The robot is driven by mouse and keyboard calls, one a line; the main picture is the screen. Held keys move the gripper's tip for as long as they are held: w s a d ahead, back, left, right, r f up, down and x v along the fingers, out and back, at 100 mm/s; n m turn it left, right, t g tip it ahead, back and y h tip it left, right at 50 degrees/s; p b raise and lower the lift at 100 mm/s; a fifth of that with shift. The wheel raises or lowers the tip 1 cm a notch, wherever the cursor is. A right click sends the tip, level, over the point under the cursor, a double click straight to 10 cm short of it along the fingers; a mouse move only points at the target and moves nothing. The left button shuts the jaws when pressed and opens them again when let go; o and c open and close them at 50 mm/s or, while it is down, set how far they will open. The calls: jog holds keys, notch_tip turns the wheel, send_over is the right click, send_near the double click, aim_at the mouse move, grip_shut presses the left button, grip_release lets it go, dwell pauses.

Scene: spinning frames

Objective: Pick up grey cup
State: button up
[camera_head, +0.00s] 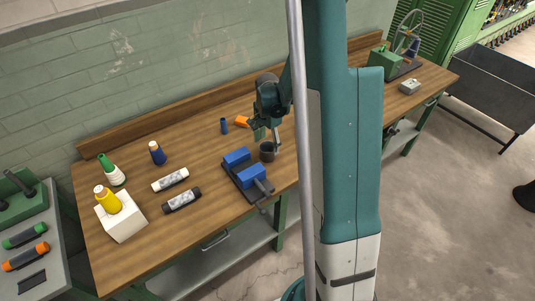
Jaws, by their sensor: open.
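A dark grey cup (267,151) stands upright on the wooden workbench (223,157), just right of a blue vise. My gripper (262,133) hangs just above and slightly left of the cup, with its fingers pointing down. It is open, and I see nothing held in it. The fingertips are small in this view, so I cannot tell how close they are to the cup's rim. My teal arm reaches in from behind the body column (345,150) and is partly hidden by it.
The blue vise (246,171) stands close left of the cup. An orange object (242,121) and a small blue cylinder (224,126) lie behind. Bottles, two rolls (181,199) and a white box (122,218) are at the left. The bench's front edge is near the cup.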

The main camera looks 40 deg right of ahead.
aim_at(267, 151)
jog(key=shift+f, duration=0.1)
jog(key=shift+a+f, duration=0.1)
jog(key=shift+f, duration=2.4)
jog(key=c, duration=1.1)
